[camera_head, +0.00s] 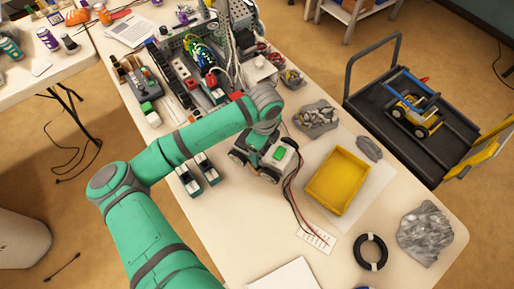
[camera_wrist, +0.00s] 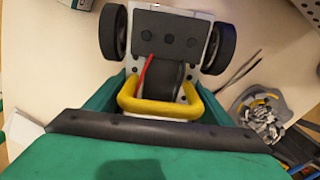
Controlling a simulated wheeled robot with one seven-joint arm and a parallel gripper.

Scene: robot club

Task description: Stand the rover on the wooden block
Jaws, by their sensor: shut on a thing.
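The rover (camera_head: 268,158) is a pale grey and white vehicle with dark wheels and a green patch on top. It is near the middle of the table in the head view. The wrist view shows the rover (camera_wrist: 173,40) close up, with two black wheels, a dark plate and a yellow handle. My gripper (camera_wrist: 160,103) is shut on the rover at this handle. In the head view my arm covers the grip, and I cannot tell whether the wheels touch the table. I cannot make out a wooden block in either view; it may be hidden.
A yellow tray (camera_head: 337,181) stands right of the rover, with grey rocks (camera_head: 316,118) around it. A black ring (camera_head: 370,251) lies near the front. Electronics and cables crowd the table's far end. Bare table (camera_head: 245,225) shows in front of the rover.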

